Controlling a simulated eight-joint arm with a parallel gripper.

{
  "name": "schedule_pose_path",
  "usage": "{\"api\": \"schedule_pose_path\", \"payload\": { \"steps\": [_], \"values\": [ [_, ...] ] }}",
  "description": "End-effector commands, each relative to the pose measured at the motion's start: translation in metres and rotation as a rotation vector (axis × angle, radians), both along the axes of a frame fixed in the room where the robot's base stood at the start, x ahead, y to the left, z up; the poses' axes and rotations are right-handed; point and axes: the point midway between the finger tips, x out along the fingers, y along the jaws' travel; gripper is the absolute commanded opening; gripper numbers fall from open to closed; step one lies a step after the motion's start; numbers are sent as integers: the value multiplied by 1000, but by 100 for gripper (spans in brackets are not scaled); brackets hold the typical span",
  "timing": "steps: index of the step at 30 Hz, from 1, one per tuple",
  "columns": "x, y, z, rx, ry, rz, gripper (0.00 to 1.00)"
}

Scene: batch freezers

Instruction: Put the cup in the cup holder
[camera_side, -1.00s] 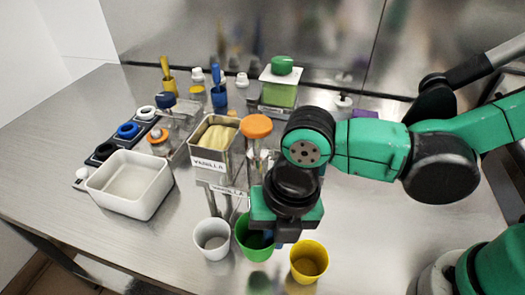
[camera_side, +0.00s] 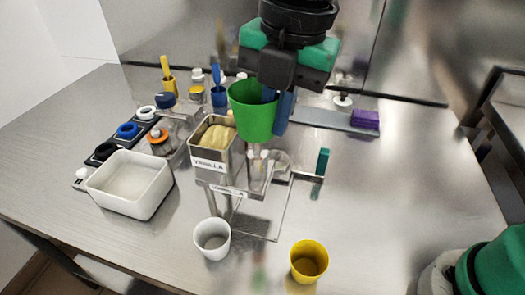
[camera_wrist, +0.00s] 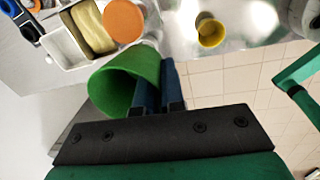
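The green cup (camera_side: 252,118) is held in the air above the metal stand, upright or slightly tilted in the side view. My gripper (camera_side: 277,108) is shut on the cup's right wall, with one blue finger inside the rim and one outside. In the wrist view the cup (camera_wrist: 122,85) lies left of the fingers (camera_wrist: 160,90), its mouth facing the camera. The cup holder seems to be the metal stand (camera_side: 262,188) with a ring-like part near its top, below the cup; the cup and gripper hide things behind them.
A white cup (camera_side: 212,240) and a yellow cup (camera_side: 309,262) stand at the front of the table. A vanilla tub (camera_side: 212,150) sits just left of the stand, near the held cup. A white bin (camera_side: 130,190) is further left. The table's right side is mostly clear.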

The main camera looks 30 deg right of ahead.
Motion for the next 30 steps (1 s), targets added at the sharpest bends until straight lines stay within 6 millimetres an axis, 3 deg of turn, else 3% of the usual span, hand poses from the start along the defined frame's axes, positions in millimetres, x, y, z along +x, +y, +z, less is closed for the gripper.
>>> {"api": "schedule_pose_path", "payload": {
  "steps": [3,9,15,21,30],
  "values": [
    [40,-30,15,-2,-1,-406,0],
    [94,-98,34,-2,-2,-1134,0],
    [120,-159,45,-2,-1,-1681,0],
    [127,-184,46,0,-1,-1917,0],
    [119,-161,2,-4,-10,-1923,0]
  ]
}}
